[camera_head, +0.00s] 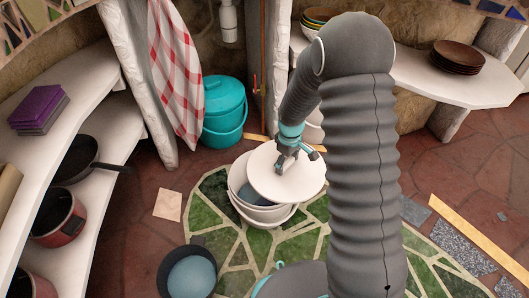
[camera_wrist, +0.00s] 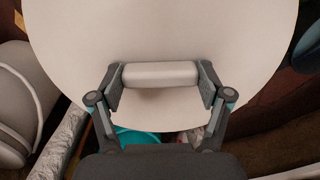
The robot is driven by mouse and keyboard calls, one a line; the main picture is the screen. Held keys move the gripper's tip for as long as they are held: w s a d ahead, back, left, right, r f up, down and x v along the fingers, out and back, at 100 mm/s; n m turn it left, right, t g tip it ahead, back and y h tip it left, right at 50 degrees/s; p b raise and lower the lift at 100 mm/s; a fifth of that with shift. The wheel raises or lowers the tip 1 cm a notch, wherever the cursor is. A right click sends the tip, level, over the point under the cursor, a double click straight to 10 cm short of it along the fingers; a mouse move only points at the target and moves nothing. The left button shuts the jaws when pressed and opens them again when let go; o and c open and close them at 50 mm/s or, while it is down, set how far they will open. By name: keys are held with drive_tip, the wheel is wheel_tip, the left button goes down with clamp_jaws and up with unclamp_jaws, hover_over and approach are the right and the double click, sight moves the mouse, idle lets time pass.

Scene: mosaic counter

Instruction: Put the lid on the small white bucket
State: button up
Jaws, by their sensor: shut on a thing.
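The round white lid (camera_head: 312,183) is held by its raised bar handle (camera_wrist: 160,72) in my gripper (camera_head: 287,158). In the wrist view, one finger of my gripper (camera_wrist: 162,80) is at each end of the handle, and the lid (camera_wrist: 160,30) fills the top. The small white bucket (camera_head: 239,178) stands on the floor at the lid's left. The lid overlaps the bucket's right side in the head view and hides part of it. The bucket's open inside shows on the left. I cannot tell the height gap between lid and bucket.
A teal lidded bucket (camera_head: 224,112) stands behind, near a checked cloth (camera_head: 175,65). A dark round pot (camera_head: 170,262) is on the floor at the front left. White shelves (camera_head: 75,165) line the left; a white counter (camera_head: 440,86) holds brown plates (camera_head: 457,56) at right.

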sight(265, 164)
drive_tip(key=a+n, duration=0.2)
drive_tip(key=a+r+n, duration=0.1)
drive_tip(key=a+n, duration=0.2)
drive_tip(key=w+a+n+p, duration=0.1)
drive_tip(key=a+n, duration=0.1)
drive_tip(key=n, duration=0.1)
drive_tip(key=shift+a+r, duration=0.35)
drive_tip(key=shift+f+b, duration=1.7)
drive_tip(key=shift+f, duration=1.2)
drive_tip(key=shift+f+b, duration=0.45)
drive_tip(key=shift+f, duration=0.05)
drive_tip(key=o, duration=1.2)
drive_tip(key=shift+r, duration=0.1)
drive_tip(key=shift+r+p, duration=2.2)
drive_tip(key=shift+r, duration=1.25)
